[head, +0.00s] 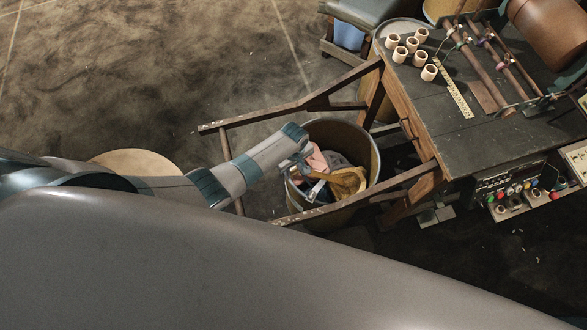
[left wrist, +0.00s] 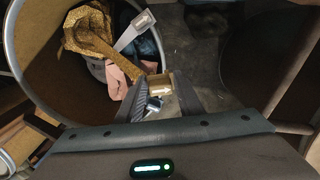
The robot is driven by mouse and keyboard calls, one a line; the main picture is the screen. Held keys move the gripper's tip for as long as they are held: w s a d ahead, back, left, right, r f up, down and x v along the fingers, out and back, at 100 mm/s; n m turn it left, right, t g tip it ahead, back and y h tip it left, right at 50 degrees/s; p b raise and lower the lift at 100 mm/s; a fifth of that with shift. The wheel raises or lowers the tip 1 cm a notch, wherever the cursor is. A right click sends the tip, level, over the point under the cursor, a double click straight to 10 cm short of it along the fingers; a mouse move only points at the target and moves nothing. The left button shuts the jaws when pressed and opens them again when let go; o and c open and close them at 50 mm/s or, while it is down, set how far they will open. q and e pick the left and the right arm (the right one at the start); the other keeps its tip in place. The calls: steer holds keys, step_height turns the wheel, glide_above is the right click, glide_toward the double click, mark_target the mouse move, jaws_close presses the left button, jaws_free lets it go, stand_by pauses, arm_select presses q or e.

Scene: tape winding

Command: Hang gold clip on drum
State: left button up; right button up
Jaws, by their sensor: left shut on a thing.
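The drum (head: 374,152) is an open round bin standing on the floor beside the workbench, and its rim shows in the left wrist view (left wrist: 14,62). My left gripper (head: 302,166) is over the left side of the drum's mouth. In the left wrist view my left gripper (left wrist: 160,90) is shut on a small gold piece with a pale arrow mark, which looks like the gold clip (left wrist: 158,82). The clip cannot be made out in the head view. Whether the clip touches the drum's rim cannot be told. My right gripper is out of view.
Inside the drum lie gold cloth (head: 348,184), pink cloth (head: 318,158) and a grey strap-like piece (left wrist: 134,30). Wooden rails (head: 310,101) flank the drum. The workbench (head: 425,100) at right carries several pale cups and a winding rig.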

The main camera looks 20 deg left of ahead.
arm_select(q)
steer(key=shift+f+b, duration=1.7)
steer(key=shift+f, duration=0.25)
step_height(320, 180, down, 3)
steer(key=b, duration=0.2)
steer(key=shift+r+b, duration=0.2)
steer(key=shift+b, duration=0.15)
steer(key=shift+f+b, duration=0.55)
steer(key=shift+f, duration=0.4)
steer(key=o, duration=1.1)
steer(key=shift+r, duration=0.15)
